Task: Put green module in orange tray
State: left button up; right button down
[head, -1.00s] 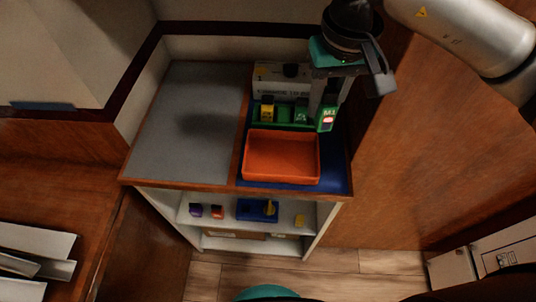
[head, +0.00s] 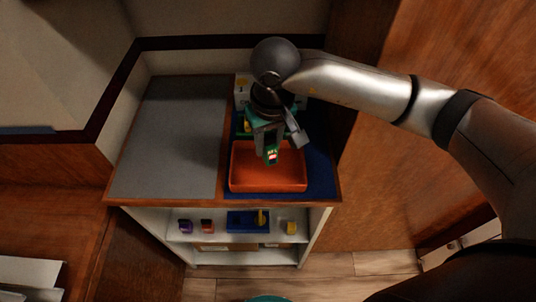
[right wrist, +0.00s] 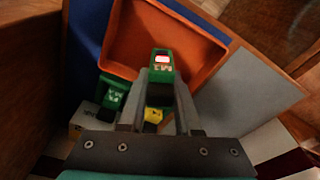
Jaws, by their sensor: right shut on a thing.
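My right gripper (head: 268,142) is shut on a green module (head: 271,156), with its fingers pointing down. The module is above the orange tray (head: 268,183), and the tray is an open, shallow box with no contents visible. In the right wrist view the green module (right wrist: 162,65) sits between the fingertips, with a red and white patch on its face, over the edge of the orange tray (right wrist: 140,32). I cannot tell its exact height above the tray floor. My left gripper is not in view.
Behind the tray, another green module (right wrist: 112,97) and a yellow module (right wrist: 153,115) stand in a row, mostly hidden by my gripper in the head view. A grey mat (head: 165,140) left of the tray is clear. Small coloured blocks and a blue tray (head: 240,222) are on the shelf below.

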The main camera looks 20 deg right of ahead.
aim_at(268, 157)
jog(key=shift+f, duration=2.25)
jog(key=shift+f+b, duration=0.15)
jog(key=shift+b, duration=0.25)
jog(key=c, duration=0.6)
grip_release()
jog(key=r, duration=0.4)
jog(key=s+r, duration=0.1)
jog(key=r, duration=0.3)
jog(key=r+p, duration=0.1)
jog(key=r, duration=0.3)
jog(key=shift+s+d+r, duration=0.1)
jog(key=shift+s+r, duration=0.05)
jog(key=shift+s, duration=0.05)
